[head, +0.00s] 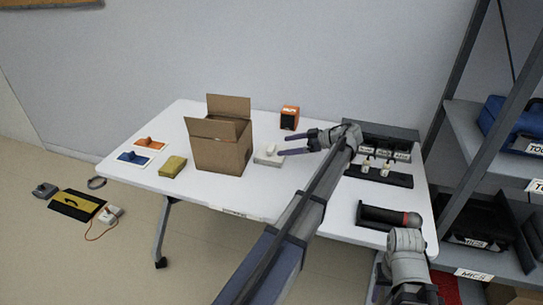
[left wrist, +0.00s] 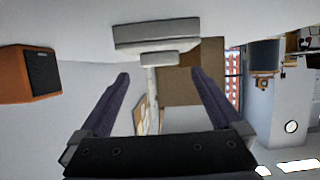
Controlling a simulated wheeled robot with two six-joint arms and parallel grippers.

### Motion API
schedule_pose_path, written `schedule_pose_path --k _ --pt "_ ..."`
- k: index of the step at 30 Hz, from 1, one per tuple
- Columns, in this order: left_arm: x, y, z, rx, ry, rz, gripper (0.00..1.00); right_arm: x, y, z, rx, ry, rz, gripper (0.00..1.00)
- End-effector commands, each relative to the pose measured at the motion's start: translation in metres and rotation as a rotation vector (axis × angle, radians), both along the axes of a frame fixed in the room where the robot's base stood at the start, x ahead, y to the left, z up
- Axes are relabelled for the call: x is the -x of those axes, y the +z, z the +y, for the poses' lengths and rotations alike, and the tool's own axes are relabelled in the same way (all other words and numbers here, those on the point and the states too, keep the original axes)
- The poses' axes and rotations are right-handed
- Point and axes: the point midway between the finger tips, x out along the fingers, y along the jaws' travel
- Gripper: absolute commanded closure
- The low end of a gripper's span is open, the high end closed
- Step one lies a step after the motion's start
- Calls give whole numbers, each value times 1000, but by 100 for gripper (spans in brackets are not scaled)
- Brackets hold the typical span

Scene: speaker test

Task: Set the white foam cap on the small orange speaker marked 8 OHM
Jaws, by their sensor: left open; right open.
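The small orange speaker (head: 290,118) with a black front stands at the back of the white table; it also shows upside down at the left of the left wrist view (left wrist: 28,74). Its marking is too small to read. The white foam cap (head: 271,148) sits on a pale block (head: 267,160) right of the cardboard box. In the left wrist view the cap (left wrist: 160,59) hangs below the inverted block (left wrist: 155,34), beyond the fingers. My left gripper (head: 282,146) is open and empty, its fingertips just right of the cap. My right gripper's fingers are not visible.
An open cardboard box (head: 222,153) stands left of the cap. A yellow sponge-like block (head: 173,166) and orange and blue cards (head: 134,157) lie further left. A black tray with small white items (head: 380,175) and a dark cylinder (head: 388,216) are right. Shelves (head: 470,130) border the right side.

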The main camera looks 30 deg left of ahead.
Motion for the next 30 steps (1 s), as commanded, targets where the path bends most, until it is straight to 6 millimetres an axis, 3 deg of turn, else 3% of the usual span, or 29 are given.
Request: schedule_pose_path --k 7,16,23,30 --pt "3 -4 9 0 1 -1 0 0 -4 0 0 0 0 50" --pt "11 -20 45 0 1 0 0 0 -20 0 0 0 0 50" --pt "11 -19 49 0 0 1 0 0 -19 0 0 0 0 50" --pt "11 -19 49 0 0 1 24 0 -19 0 0 0 0 50"
